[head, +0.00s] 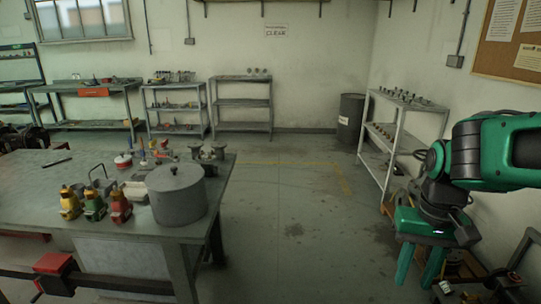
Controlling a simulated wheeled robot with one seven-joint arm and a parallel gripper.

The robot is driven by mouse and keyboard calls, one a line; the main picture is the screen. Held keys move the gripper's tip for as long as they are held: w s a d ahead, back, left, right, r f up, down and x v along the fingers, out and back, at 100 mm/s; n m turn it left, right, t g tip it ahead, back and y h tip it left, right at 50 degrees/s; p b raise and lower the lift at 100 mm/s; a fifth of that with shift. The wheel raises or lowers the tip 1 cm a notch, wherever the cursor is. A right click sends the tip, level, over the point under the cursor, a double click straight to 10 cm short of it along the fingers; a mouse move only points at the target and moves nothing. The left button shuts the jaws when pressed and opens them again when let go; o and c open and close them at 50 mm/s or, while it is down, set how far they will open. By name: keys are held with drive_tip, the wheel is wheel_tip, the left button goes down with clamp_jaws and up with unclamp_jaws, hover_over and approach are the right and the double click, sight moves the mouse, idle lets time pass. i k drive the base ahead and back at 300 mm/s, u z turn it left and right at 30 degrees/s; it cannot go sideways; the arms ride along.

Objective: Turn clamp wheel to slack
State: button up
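My gripper (419,276) hangs at the right, well apart from the workbench, with its two green fingers pointing down. The fingers are spaced apart with nothing visible between them. I cannot clearly identify the clamp wheel. A small red round part (123,160) sits on the workbench (35,206) and may be a handwheel. A red block (53,263) sits on a dark horizontal bar along the bench front and may be part of a clamp. Both are too small or unclear to tell.
A grey lidded pot (179,200) stands at the bench's right corner. Beside it are a yellow (69,203), a green (94,206) and a red bottle-like item (120,208). A shelf rack (402,103) and a dark drum (350,117) stand back right. The middle floor is clear.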

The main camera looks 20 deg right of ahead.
sight(514, 278)
drive_tip(key=i, duration=1.95)
drive_tip(key=z, duration=3.05)
drive_tip(key=i, duration=1)
